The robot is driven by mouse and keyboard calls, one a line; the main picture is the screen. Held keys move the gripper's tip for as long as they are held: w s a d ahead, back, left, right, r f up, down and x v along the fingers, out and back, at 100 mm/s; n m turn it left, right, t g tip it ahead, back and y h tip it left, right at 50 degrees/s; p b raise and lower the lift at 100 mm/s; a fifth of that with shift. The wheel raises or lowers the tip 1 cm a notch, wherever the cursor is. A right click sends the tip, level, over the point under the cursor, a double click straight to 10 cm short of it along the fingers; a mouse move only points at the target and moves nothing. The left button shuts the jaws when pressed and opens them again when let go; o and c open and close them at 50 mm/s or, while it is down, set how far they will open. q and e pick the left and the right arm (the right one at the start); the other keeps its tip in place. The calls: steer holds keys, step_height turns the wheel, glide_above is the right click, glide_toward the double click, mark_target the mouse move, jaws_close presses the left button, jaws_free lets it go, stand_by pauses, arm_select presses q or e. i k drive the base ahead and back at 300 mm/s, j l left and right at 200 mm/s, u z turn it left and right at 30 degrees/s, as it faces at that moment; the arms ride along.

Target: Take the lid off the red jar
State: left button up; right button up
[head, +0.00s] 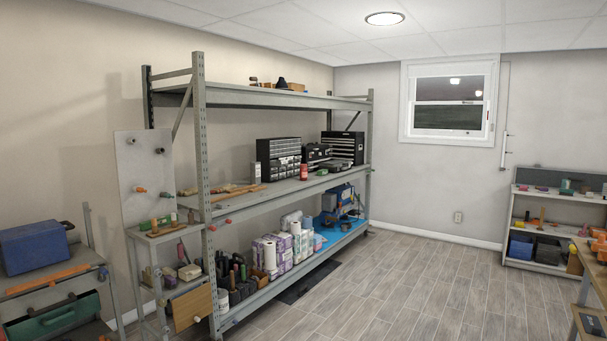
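A small red cylinder (304,173), which looks like the red jar, stands upright on the middle shelf (283,190) of the tall grey rack, near its front edge. Its top looks darker, but it is too small to tell the lid clearly. A pale can (256,173) stands to its left, and black drawer units are behind it. Neither of my grippers is in view.
The lower shelf holds paper rolls (270,254) and a blue machine (338,198). A blue toolbox (34,247) sits on a cart at left. A small shelf unit (505,232) and a workbench (588,262) stand at right. The floor (400,285) between is clear.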

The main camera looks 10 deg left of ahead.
mark_target(302, 171)
steer(key=i, duration=5.55)
steer(key=l+z, duration=0.05)
steer(key=l, duration=0.3)
